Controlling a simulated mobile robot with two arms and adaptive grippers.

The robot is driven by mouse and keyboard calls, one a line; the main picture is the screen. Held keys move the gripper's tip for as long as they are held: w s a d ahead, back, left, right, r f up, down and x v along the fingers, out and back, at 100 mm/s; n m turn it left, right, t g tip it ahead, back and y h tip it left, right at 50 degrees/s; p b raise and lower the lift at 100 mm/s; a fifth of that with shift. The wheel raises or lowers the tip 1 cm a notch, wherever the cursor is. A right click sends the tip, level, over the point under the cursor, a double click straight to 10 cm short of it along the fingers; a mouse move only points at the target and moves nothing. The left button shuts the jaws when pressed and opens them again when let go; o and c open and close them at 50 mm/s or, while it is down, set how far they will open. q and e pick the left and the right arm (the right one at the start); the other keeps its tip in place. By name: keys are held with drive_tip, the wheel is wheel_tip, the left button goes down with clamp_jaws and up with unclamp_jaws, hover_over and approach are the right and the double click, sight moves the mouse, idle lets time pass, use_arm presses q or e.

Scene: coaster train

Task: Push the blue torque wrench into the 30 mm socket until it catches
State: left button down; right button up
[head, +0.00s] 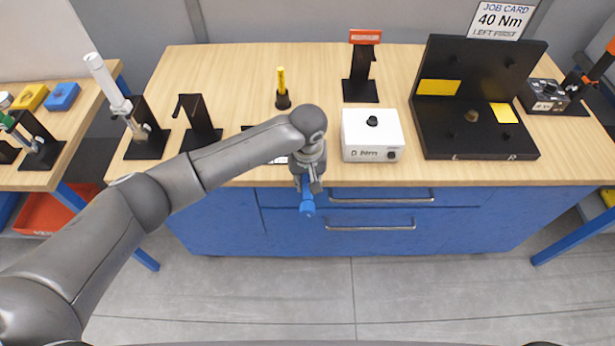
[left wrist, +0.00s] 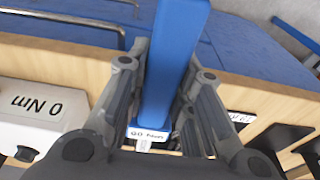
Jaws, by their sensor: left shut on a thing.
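My left gripper (head: 308,187) is in front of the workbench's near edge, with its fingers closed around the blue torque wrench (head: 307,206). The blue handle sticks out toward me below the fingers. In the left wrist view, the wrench (left wrist: 172,60) runs between the two fingers (left wrist: 165,110), with a small white label near its lower end. The wrench's far end is hidden by the gripper. I cannot make out the 30 mm socket; my arm covers part of the bench there. My right gripper is not in view.
A white tester box (head: 372,136) stands just right of the gripper. A yellow-handled tool (head: 282,88) stands behind my arm. Black stands (head: 198,125) are at left, and a black fixture (head: 470,140) is at right. The floor in front is clear.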

sight(308, 192)
use_arm(q)
drive_tip(key=shift+f, duration=0.75)
idle(0.6)
drive_tip(key=shift+w+r+p, duration=0.1)
drive_tip(key=shift+r+p, duration=0.05)
drive_tip(key=shift+p, duration=0.25)
idle(0.9)
drive_tip(key=shift+s+p, duration=1.5)
drive_tip(key=shift+p, duration=0.25)
drive_tip(key=shift+s+p, duration=0.75)
